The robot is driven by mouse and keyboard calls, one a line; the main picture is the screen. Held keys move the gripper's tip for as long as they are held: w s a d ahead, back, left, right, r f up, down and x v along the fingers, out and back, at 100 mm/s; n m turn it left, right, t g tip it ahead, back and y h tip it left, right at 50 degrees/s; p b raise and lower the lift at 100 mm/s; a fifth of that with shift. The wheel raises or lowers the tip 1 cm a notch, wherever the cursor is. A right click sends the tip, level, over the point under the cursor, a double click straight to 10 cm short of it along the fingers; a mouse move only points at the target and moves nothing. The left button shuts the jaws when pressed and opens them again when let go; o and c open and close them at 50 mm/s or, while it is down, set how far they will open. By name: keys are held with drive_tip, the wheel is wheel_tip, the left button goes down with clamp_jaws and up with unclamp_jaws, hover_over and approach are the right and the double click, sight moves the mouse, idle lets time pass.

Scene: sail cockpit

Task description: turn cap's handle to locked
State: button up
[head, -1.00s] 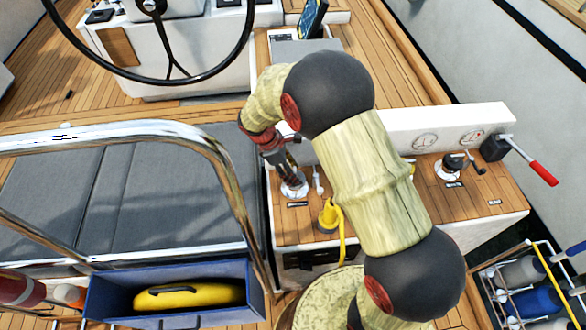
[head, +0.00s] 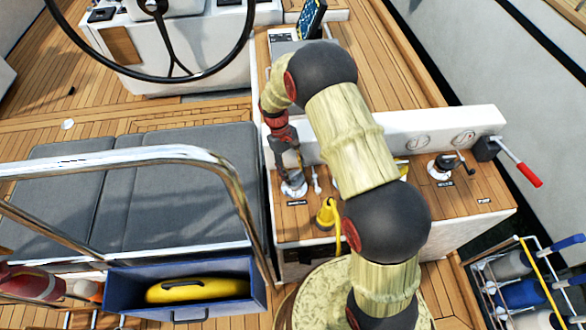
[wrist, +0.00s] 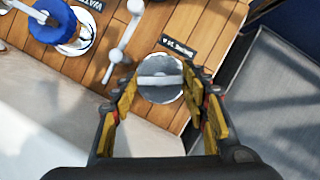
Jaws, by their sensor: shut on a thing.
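The cap (head: 294,187) is a round silver fitting on the wooden deck panel, left of the yellow fitting in the head view. In the wrist view, the cap (wrist: 160,92) shows a pale bar handle (wrist: 158,80) lying left to right across its top. My gripper (head: 293,177) reaches down onto it from above. In the wrist view, my gripper (wrist: 160,84) has one yellow-padded finger at each end of the handle and is shut on it. A small dark label (wrist: 177,47) sits beside the cap; I cannot read it clearly.
A small white lever (wrist: 122,40) stands close beside the cap, with a blue-collared fitting (wrist: 72,35) beyond. A yellow fitting (head: 327,214), a winch (head: 441,167) and a red-handled lever (head: 528,174) stand further right. A steel rail (head: 225,180) rises to the left.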

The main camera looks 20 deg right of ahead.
drive_tip(key=m+y, duration=0.1)
drive_tip(key=m, duration=0.1)
drive_tip(key=m+p, duration=0.1)
drive_tip(key=m, duration=0.1)
drive_tip(key=shift+d+m+y, duration=0.15)
drive_tip(key=shift+m+y, duration=0.25)
drive_tip(key=shift+p, duration=0.3)
drive_tip(key=o, duration=1.2)
drive_tip(key=v, duration=1.2)
drive_tip(key=shift+w+f, duration=0.1)
